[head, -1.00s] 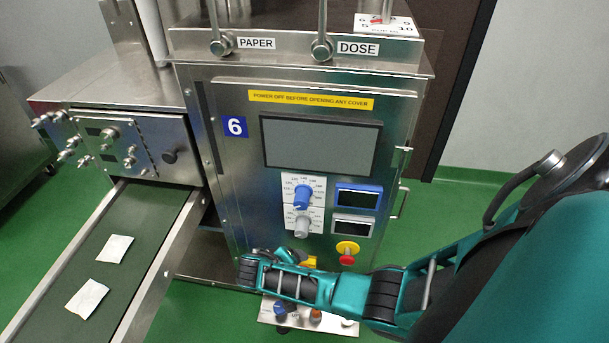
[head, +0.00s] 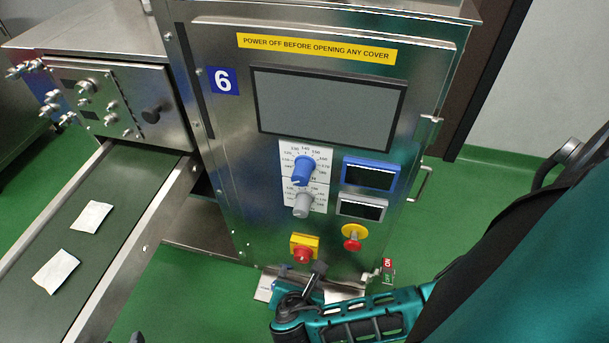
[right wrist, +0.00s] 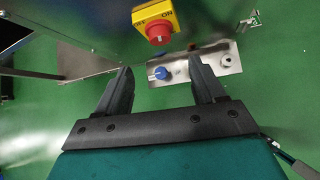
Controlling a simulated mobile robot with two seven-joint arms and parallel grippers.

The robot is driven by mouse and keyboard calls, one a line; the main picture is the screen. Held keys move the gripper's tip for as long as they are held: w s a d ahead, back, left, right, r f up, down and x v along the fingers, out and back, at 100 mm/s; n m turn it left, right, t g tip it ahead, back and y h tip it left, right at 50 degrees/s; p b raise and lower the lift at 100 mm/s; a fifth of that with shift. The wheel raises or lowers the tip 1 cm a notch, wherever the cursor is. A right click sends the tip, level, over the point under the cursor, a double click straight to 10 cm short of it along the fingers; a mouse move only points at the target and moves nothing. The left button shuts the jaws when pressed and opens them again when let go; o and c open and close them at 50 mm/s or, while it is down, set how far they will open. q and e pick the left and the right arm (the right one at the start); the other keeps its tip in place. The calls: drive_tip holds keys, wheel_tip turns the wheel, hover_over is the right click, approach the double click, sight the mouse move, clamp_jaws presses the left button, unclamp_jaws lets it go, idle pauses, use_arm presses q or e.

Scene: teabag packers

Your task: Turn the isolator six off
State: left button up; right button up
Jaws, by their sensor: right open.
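The isolator on the machine marked 6 (head: 223,81) is a yellow box (head: 313,241) with a red knob (head: 303,254), low on the steel front. In the right wrist view the red knob (right wrist: 158,34) shows beyond the fingers, with OFF and ON lettering on the yellow plate; I cannot tell which way it points. My right gripper (head: 302,277) is just below and in front of the isolator, apart from it. Its fingers are open with nothing between them (right wrist: 162,88). A small dark tip at the head view's bottom left may be my left gripper; its state is unclear.
A red button on a yellow disc (head: 353,238) sits right of the isolator. Blue (head: 304,171) and grey (head: 302,205) dials are above. A lower plate with a blue knob (right wrist: 162,73) is near my fingers. A conveyor (head: 57,235) carries two white packets on the left.

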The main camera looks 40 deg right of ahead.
sight(302, 258)
drive_tip(key=b+x, duration=0.5)
drive_tip(key=x, duration=0.6)
drive_tip(key=shift+f, duration=0.25)
use_arm(q)
drive_tip(key=shift+d+f+b, duration=0.15)
drive_tip(key=shift+d+f, duration=0.1)
drive_tip(key=shift+f, duration=0.45)
drive_tip(key=shift+d+f+b, duration=0.1)
drive_tip(key=shift+d+f, duration=0.1)
drive_tip(key=shift+f, duration=0.45)
drive_tip(key=shift+d+f+b, duration=0.15)
drive_tip(key=shift+d+f, duration=0.1)
drive_tip(key=shift+f, duration=0.45)
use_arm(e)
drive_tip(key=shift+w+d+f, duration=0.3)
drive_tip(key=shift+w+f, duration=0.05)
drive_tip(key=shift+w, duration=0.1)
drive_tip(key=c, duration=1.1)
use_arm(q)
drive_tip(key=shift+w+a, duration=0.1)
drive_tip(key=shift+a, duration=0.15)
use_arm(e)
drive_tip(key=shift+o, duration=0.2)
